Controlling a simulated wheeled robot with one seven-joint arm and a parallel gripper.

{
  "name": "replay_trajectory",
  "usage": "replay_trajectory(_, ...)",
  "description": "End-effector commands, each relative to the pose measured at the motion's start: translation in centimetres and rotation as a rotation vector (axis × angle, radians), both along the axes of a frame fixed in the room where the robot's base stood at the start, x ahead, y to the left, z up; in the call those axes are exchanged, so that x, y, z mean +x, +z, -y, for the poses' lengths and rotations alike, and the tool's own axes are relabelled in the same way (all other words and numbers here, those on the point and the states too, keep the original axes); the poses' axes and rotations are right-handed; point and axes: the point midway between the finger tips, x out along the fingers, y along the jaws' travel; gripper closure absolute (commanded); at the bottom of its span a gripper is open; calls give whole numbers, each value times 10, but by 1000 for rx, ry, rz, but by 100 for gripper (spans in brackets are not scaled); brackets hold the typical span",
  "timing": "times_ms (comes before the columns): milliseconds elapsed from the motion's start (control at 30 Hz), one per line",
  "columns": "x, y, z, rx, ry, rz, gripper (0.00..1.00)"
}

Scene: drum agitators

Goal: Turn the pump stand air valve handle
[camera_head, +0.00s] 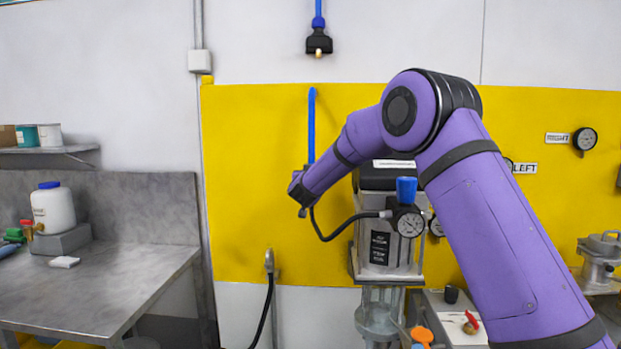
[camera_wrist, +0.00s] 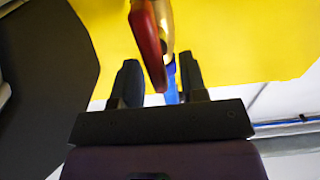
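The red valve handle (camera_wrist: 148,45) shows in the wrist view, with a brass-coloured valve body (camera_wrist: 166,22) beside it. My gripper (camera_wrist: 159,72) is open, one black finger on each side of the handle's lower end. A gap shows between the handle and each finger; contact is not visible. In the head view my gripper (camera_head: 303,208) is left of the pump stand (camera_head: 384,245), in front of the yellow panel. The handle cannot be made out there, at or behind my gripper.
A blue pipe (camera_head: 311,125) runs down the wall behind my gripper. A black hose (camera_head: 335,235) loops to the gauge (camera_head: 408,222) beneath a blue knob (camera_head: 406,188). A metal bench (camera_head: 110,285) stands left. Another red handle (camera_head: 472,321) is low right.

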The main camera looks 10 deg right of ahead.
Motion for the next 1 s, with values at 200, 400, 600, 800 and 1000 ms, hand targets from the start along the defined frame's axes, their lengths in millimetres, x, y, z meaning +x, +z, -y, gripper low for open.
replay_trajectory(200,0,0,0,0,0,0,100)
replay_trajectory(400,0,0,0,4,0,1,100)
replay_trajectory(600,-1,0,1,47,0,15,100)
replay_trajectory(800,-2,0,4,160,0,52,100)
replay_trajectory(1000,-3,-2,9,328,0,107,100)
